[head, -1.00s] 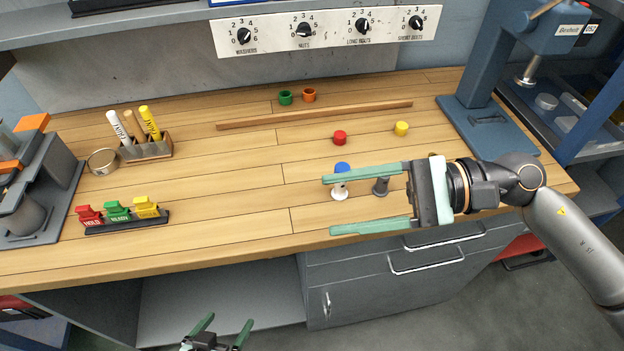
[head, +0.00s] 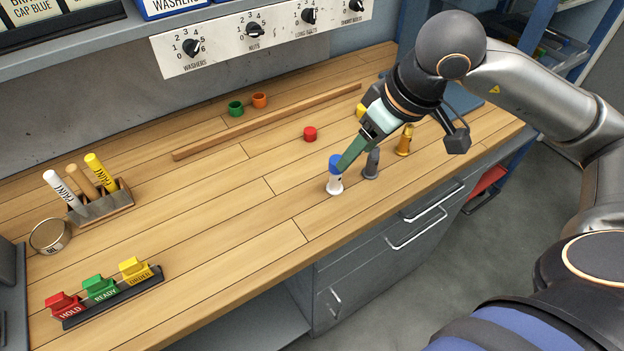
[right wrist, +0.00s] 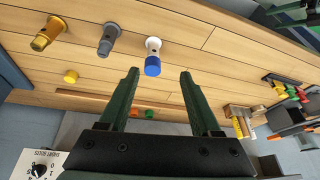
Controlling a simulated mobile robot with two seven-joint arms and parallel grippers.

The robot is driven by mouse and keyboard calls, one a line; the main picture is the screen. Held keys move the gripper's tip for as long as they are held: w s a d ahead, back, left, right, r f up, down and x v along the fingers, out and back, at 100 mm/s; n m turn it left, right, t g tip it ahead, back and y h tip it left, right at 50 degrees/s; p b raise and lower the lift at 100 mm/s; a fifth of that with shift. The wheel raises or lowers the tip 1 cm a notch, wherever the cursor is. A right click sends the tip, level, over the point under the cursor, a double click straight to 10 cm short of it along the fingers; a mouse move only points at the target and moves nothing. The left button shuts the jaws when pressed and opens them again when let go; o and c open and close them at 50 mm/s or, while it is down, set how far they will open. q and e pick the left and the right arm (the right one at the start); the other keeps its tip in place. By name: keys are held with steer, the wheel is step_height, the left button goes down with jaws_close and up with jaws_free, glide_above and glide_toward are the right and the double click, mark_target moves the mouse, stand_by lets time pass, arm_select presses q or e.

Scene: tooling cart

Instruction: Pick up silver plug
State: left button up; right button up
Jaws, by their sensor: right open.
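The silver plug (head: 371,163) stands upright on the wooden bench, a dark grey peg. It stands between a white plug with a blue cap (head: 335,178) and a brass plug (head: 404,141). In the right wrist view the silver plug (right wrist: 108,40) is left of the blue-capped plug (right wrist: 152,58). My right gripper (head: 347,160) is open and empty, pointing down with its tips by the blue cap in the head view. In the right wrist view the space between the fingers (right wrist: 160,74) lines up with the blue-capped plug. Dark green parts, perhaps my left gripper (right wrist: 308,14), show at the upper right.
A marker holder (head: 105,205) and sign blocks (head: 110,295) are at left. The bench centre is clear.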

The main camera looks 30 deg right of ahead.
mark_target(336, 176)
steer(key=shift+h, duration=0.3)
steer(key=x, duration=0.8)
steer(key=p+x, duration=0.1)
steer(key=x, duration=0.3)
steer(key=shift+w+d, duration=0.25)
steer(key=shift+w, duration=0.2)
steer(key=shift+c, duration=0.3)
jaws_close()
